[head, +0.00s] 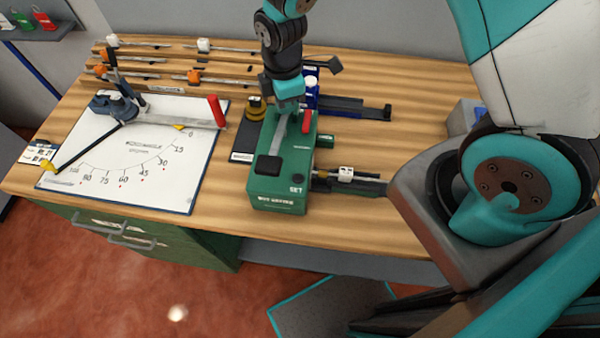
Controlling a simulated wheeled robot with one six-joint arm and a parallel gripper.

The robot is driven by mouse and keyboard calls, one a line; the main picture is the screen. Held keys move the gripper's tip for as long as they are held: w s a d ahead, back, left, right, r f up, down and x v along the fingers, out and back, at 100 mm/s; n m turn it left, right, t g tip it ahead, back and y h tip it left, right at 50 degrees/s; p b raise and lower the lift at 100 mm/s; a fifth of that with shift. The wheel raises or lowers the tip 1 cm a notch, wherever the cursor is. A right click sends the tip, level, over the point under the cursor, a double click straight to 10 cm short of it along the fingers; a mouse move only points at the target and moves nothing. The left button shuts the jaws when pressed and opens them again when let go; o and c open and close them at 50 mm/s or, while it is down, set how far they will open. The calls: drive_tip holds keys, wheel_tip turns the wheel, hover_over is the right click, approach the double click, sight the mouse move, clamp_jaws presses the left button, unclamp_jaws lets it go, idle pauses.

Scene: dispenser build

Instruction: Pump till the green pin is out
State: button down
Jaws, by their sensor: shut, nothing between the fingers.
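My gripper (289,108) is shut and empty, pointing down at the back end of a green machine (277,199) marked "SET". It is at or just above a grey lever-like bar (280,135) on the machine's top; I cannot tell if they touch. A red handle (307,122) stands just right of the gripper. The machine also has a black pad (268,166) and a dark round knob (298,178). A small green part (326,141) shows at its right side. I cannot make out a green pin for certain.
A rail with a white block (346,173) lies right of the machine. A dial board (150,160) fills the left. Several slider rails (150,60) lie behind.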

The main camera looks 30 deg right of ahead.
wheel_tip(320, 180, up, 7)
drive_tip(key=p, duration=0.5)
drive_tip(key=shift+a, duration=0.1)
idle(0.3)
drive_tip(key=s+a+r+m+y+b, duration=0.2)
drive_tip(key=s+r+m+b, duration=0.2)
drive_tip(key=s+b, duration=0.3)
drive_tip(key=s+a+r+m+y+b, duration=0.2)
drive_tip(key=s+r+m+b, duration=0.2)
drive_tip(key=s+b, duration=0.3)
drive_tip(key=s+m, duration=0.1)
drive_tip(key=s, duration=0.3)
drive_tip(key=shift+s+m, duration=0.2)
drive_tip(key=shift+m, duration=0.2)
